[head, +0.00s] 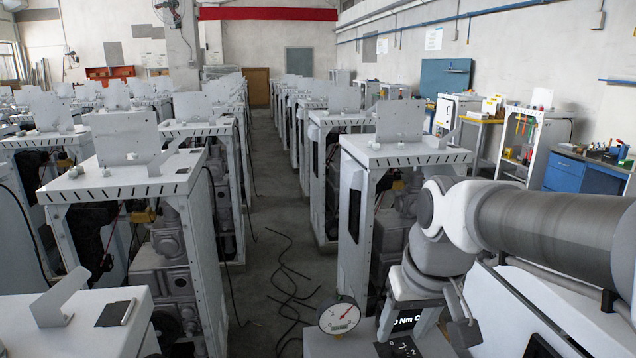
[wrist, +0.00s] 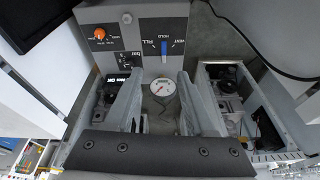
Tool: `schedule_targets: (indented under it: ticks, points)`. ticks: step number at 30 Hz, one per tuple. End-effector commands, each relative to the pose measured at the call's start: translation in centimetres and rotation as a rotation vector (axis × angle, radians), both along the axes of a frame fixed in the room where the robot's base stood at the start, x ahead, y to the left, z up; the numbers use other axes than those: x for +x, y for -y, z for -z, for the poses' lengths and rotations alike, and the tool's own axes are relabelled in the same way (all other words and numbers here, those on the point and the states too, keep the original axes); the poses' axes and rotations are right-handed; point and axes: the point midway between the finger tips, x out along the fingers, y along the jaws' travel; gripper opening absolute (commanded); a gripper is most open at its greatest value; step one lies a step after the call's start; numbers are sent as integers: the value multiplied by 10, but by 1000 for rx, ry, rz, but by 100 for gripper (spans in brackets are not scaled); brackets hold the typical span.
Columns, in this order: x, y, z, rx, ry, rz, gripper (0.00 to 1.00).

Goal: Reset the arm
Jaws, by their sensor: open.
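My arm (head: 545,225) reaches in from the right in the head view, bent at the elbow. My gripper (head: 408,322) points down over the control panel of a near dispenser frame. In the wrist view my gripper (wrist: 158,80) is open, with two pale fingers apart and nothing held. A round gauge (wrist: 162,88) shows between the fingers; it also shows left of my gripper in the head view (head: 340,315). Whether the fingers touch anything below is hard to tell.
The panel (wrist: 140,22) carries a blue lever (wrist: 164,47), an orange knob (wrist: 99,33) and a small display (wrist: 118,82). Dispenser frames (head: 120,182) stand in rows. An aisle (head: 270,200) with loose black cables runs between them. Blue drawers (head: 580,176) stand at the right.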

Motion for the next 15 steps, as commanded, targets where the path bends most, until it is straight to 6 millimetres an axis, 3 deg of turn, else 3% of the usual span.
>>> schedule_targets:
  ticks: [9, 15]
  points:
    - [-69, 12, -10, -8, 142, 58, 55]
    - [-93, 16, -7, -20, 196, 81, 55]
